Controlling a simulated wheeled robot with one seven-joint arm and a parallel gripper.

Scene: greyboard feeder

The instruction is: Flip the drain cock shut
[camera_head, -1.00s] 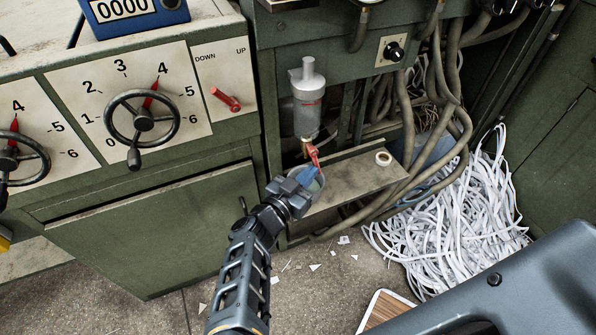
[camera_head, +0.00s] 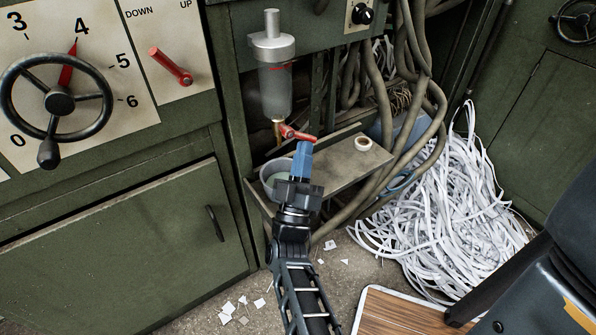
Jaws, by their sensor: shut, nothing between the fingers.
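The drain cock's red lever (camera_head: 299,134) sits on a brass fitting (camera_head: 278,131) below the grey filter bowl (camera_head: 276,88). The lever points to the right and slightly down, close to level. My gripper (camera_head: 304,146) is shut and empty, with its blue fingers just under the lever's outer end. The fingertips look to be touching the lever or very near it; I cannot tell which. The fingers and wrist hide part of a cup (camera_head: 272,172) standing on the shelf under the cock.
The metal shelf (camera_head: 335,172) carries a roll of tape (camera_head: 363,143) at right. Thick hoses (camera_head: 431,110) hang beyond it, above a heap of paper strips (camera_head: 440,210). A handwheel panel (camera_head: 120,95) with a red UP/DOWN lever (camera_head: 170,66) is at left.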

